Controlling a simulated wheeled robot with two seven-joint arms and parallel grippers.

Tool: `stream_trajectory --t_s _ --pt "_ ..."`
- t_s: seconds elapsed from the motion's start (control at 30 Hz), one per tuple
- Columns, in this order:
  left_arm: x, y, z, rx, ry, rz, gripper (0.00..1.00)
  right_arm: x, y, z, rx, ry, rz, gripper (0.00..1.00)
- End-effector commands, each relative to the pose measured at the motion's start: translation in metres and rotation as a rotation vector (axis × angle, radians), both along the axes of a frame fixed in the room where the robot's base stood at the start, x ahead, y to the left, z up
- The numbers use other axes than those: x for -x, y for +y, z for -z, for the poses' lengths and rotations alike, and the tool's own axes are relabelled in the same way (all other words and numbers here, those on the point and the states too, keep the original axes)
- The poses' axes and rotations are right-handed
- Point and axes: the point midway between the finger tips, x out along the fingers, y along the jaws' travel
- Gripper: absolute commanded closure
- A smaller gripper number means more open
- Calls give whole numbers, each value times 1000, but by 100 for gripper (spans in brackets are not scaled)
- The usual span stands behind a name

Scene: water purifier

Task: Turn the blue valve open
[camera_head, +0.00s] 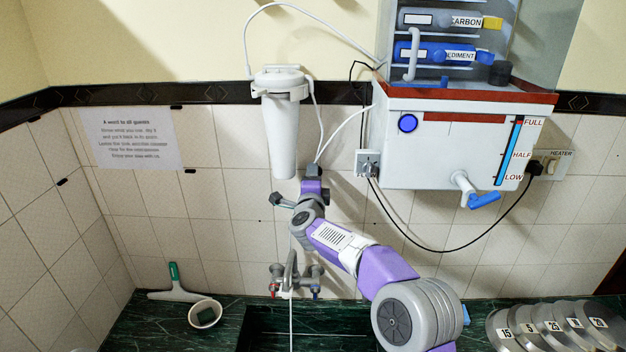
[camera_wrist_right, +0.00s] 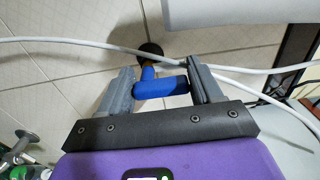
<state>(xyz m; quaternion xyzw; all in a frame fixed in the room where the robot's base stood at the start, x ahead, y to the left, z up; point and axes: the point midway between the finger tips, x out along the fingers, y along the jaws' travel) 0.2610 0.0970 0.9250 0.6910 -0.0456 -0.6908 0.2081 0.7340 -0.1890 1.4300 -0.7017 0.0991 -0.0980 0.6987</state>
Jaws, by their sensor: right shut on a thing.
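The blue valve handle (camera_wrist_right: 161,87) lies between the two fingers of my right gripper (camera_wrist_right: 162,87) in the right wrist view. The fingers are closed on its two ends. A dark round fitting with a brass-coloured part (camera_wrist_right: 149,62) is just beyond the handle. In the head view my right gripper (camera_head: 313,170) is against the tiled wall, below and right of the white filter housing (camera_head: 283,130). The valve is hidden behind my gripper and arm there. My left gripper is out of both views.
A white purifier tank (camera_head: 440,150) with a blue-handled tap (camera_head: 484,200) hangs at the right. Thin white tubes (camera_wrist_right: 90,45) run close by my right gripper. A sink faucet (camera_head: 290,275) stands below. Numbered discs (camera_head: 560,325) lie on the counter at the right.

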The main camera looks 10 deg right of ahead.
Motion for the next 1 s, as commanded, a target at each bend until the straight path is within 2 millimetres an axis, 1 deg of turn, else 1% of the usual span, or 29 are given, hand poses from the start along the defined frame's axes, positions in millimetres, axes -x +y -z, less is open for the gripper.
stream_trajectory --t_s 0.43,0.47,0.5,0.57,0.6,0.87,1.0 --pt "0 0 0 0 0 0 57 0 -1 -1 15 1 2 66" --pt "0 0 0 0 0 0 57 0 -1 -1 15 1 2 33" --pt "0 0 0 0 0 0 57 0 -1 -1 14 1 2 27" --pt "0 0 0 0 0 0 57 0 -1 -1 14 1 2 17" --pt "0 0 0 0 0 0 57 0 -1 -1 13 2 1 15" --pt "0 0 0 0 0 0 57 0 0 0 11 1 1 15" --pt "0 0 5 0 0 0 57 8 2 0 11 1 0 15"
